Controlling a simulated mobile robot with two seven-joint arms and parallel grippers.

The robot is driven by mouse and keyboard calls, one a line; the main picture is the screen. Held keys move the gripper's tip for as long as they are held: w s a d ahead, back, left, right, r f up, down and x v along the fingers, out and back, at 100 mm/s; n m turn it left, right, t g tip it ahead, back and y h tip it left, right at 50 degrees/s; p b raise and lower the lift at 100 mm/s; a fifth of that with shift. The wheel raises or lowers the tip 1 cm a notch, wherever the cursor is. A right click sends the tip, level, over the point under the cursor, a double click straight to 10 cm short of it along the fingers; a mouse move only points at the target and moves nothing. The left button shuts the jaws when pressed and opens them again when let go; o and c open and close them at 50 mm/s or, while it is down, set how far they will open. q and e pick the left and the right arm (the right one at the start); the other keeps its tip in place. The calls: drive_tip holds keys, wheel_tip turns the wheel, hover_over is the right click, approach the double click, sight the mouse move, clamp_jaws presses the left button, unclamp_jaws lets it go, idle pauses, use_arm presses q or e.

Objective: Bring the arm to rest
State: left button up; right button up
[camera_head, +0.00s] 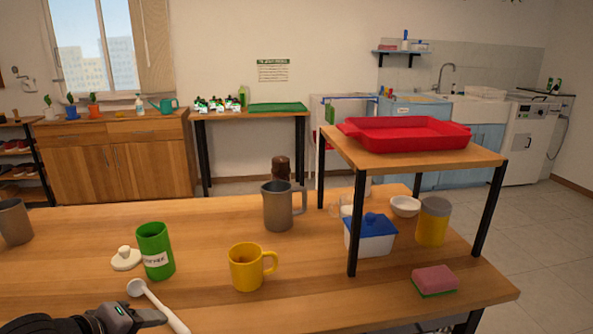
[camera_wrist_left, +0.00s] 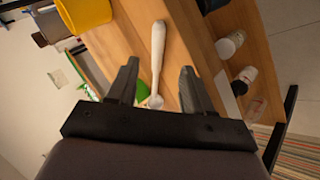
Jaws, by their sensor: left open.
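My left gripper (camera_head: 135,318) comes in at the bottom left of the head view, low by the table's front side. In the left wrist view my left gripper (camera_wrist_left: 159,72) has its fingers spread, with nothing clamped between them. A white spoon (camera_head: 158,304) lies on the wooden table just beside the gripper. In the left wrist view the spoon (camera_wrist_left: 158,50) shows between the open fingers; whether a finger touches it I cannot tell. My right gripper is not in view.
The table (camera_head: 215,315) also holds a green labelled container (camera_head: 154,252), a white lid (camera_head: 126,259), a yellow mug (camera_head: 246,267), a grey pitcher (camera_head: 277,208) and a sponge (camera_head: 434,280). A raised shelf at right bears a red tray (camera_head: 405,134). The front centre is clear.

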use_arm(q)
drive_tip(key=s+d+f+m+g+y, duration=0.1)
drive_tip(key=s+d+f+m+g, duration=0.1)
drive_tip(key=s+f+m, duration=0.35)
drive_tip(key=s+d+f+m+g, duration=0.2)
drive_tip(key=s+f+m, duration=0.1)
drive_tip(key=s, duration=0.6)
drive_tip(key=s+d+f+m+g+y, duration=0.1)
drive_tip(key=s+f+m+g, duration=0.1)
drive_tip(key=s+f+m, duration=0.4)
drive_tip(key=w+d+n+t+h+p, duration=0.1)
drive_tip(key=w+d+t+h+p, duration=0.1)
drive_tip(key=w+t+p, duration=0.4)
drive_tip(key=shift+d+r+t+p, duration=0.15)
drive_tip(key=shift+d+t+p, duration=0.5)
drive_tip(key=shift+t, duration=0.15)
drive_tip(key=shift+w, duration=0.15)
